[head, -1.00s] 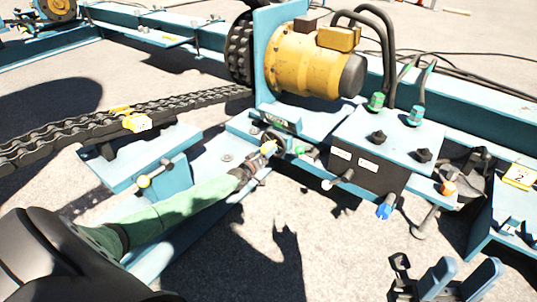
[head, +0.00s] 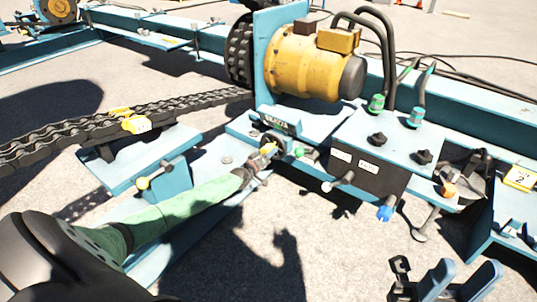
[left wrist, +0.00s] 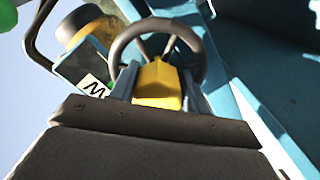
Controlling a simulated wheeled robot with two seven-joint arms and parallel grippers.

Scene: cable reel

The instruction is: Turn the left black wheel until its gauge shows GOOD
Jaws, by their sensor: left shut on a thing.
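The left black wheel (head: 272,140) sits at the near edge of the blue frame, in front of the yellow motor. In the left wrist view its dark rim (left wrist: 157,32) and spokes stand beyond my fingers. My left gripper (head: 267,150) is at the wheel; in the left wrist view its blue fingers (left wrist: 158,86) are shut on a yellow part (left wrist: 158,84) at the wheel's middle. A small dark panel (head: 281,123) lies behind the wheel; I cannot read any gauge on it. My right gripper (head: 462,281) is open and empty at the lower right.
A black box with white labels, a blue top (head: 385,132) and knobs stands right of the wheel. The yellow motor (head: 307,65) is behind. A chain (head: 75,133) with a yellow tag runs left. The concrete floor (head: 235,250) in front is clear.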

